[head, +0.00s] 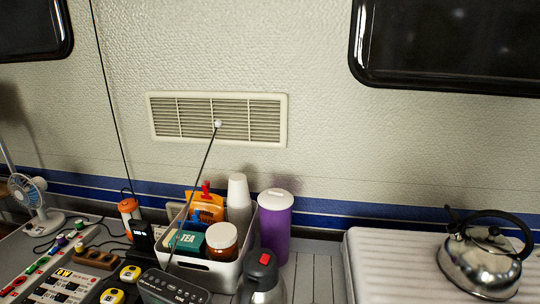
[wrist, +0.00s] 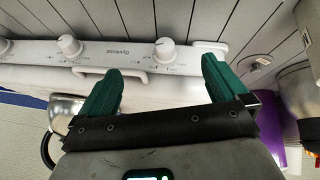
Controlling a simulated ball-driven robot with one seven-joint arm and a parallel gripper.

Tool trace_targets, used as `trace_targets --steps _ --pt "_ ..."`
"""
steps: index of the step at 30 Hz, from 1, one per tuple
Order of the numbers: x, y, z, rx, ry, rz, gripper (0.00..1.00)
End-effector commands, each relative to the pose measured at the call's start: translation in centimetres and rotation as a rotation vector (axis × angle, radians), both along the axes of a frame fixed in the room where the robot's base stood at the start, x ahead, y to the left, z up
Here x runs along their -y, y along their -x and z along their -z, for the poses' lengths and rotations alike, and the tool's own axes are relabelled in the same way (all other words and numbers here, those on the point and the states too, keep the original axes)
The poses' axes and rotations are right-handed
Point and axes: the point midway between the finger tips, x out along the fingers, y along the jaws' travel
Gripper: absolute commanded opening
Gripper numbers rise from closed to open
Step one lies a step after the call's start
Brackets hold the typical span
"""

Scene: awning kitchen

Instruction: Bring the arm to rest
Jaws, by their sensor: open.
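My gripper (wrist: 160,82) shows in the wrist view with its two green fingers spread wide apart. It is open and nothing is between the fingers. Beyond the fingers is a white appliance front (wrist: 140,54) with round knobs and a handle. The head view shows no part of my arm or gripper.
A white bin (head: 226,270) holds a tea box, a jar and cups. A purple canister (head: 276,232), a flask (head: 263,284) and a radio (head: 172,288) stand close by. A steel kettle (head: 484,262) sits on a ribbed white surface (head: 375,270). A fan (head: 36,198) stands at left.

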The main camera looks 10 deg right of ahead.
Motion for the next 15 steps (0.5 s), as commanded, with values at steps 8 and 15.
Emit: trace_targets --steps 8,15 --pt "-5.6 6.4 4.9 -0.041 -0.143 -0.152 0.99" --pt "-7.6 12.4 8.8 -0.188 -0.225 -0.159 0.99"
